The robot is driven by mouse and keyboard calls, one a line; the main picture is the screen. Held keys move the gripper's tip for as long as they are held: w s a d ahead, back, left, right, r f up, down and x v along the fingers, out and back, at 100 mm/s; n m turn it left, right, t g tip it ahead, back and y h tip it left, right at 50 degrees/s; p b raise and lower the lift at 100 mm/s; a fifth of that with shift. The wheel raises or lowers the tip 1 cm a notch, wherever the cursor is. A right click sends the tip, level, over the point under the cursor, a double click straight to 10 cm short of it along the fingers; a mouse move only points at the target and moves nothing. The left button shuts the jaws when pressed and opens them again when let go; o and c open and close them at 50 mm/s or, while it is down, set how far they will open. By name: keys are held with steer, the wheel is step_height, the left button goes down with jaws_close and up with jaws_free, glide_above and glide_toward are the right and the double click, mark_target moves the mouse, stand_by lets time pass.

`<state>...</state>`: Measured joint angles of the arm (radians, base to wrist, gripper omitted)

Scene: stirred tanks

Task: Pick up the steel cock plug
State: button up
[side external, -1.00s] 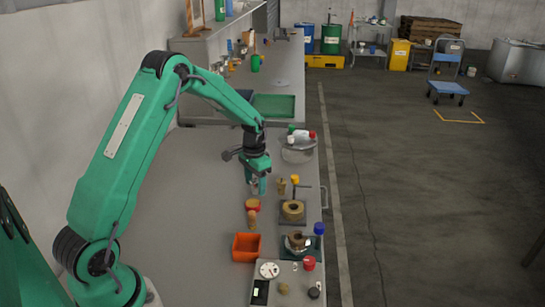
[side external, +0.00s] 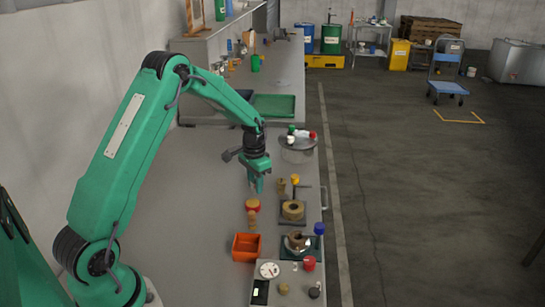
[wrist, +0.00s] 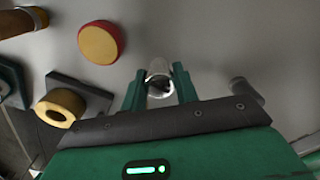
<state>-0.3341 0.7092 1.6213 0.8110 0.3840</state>
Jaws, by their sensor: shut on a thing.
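The steel cock plug (wrist: 160,71) is a small shiny metal piece between my two green fingers in the wrist view. My gripper (wrist: 159,84) is shut on it, with one finger on each side. In the side view my gripper (side external: 256,186) points down, low over the grey bench, behind the red and yellow round piece. The plug is hardly visible there, and I cannot tell whether it still touches the bench.
A red-yellow round piece (side external: 253,204), a brass plug (side external: 281,186) and a brass ring (side external: 292,210) stand close by. An orange bin (side external: 247,247) is nearer the front. A round plate (side external: 298,146) with bottles is behind right. The bench at left is clear.

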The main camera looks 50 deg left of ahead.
steer(key=shift+r, duration=0.15)
steer(key=shift+r, duration=0.55)
steer(key=r, duration=0.3)
steer(key=shift+d+r, duration=0.15)
steer(key=shift+d, duration=0.25)
steer(key=s+d+r, duration=0.2)
steer(key=d+r, duration=0.4)
steer(key=d, duration=0.4)
steer(key=shift+s+d+r, duration=0.15)
steer(key=shift+s+d, duration=0.05)
steer(key=shift+d, duration=0.1)
steer(key=shift+n, duration=0.3)
steer(key=w+d, duration=0.2)
steer(key=d, duration=0.1)
steer(key=w+d, duration=0.1)
steer(key=shift+w+d+r, duration=0.25)
steer(key=shift+w+d, duration=0.05)
steer(key=shift+w, duration=0.05)
steer(key=shift+f, duration=0.15)
steer(key=shift+f, duration=2.8)
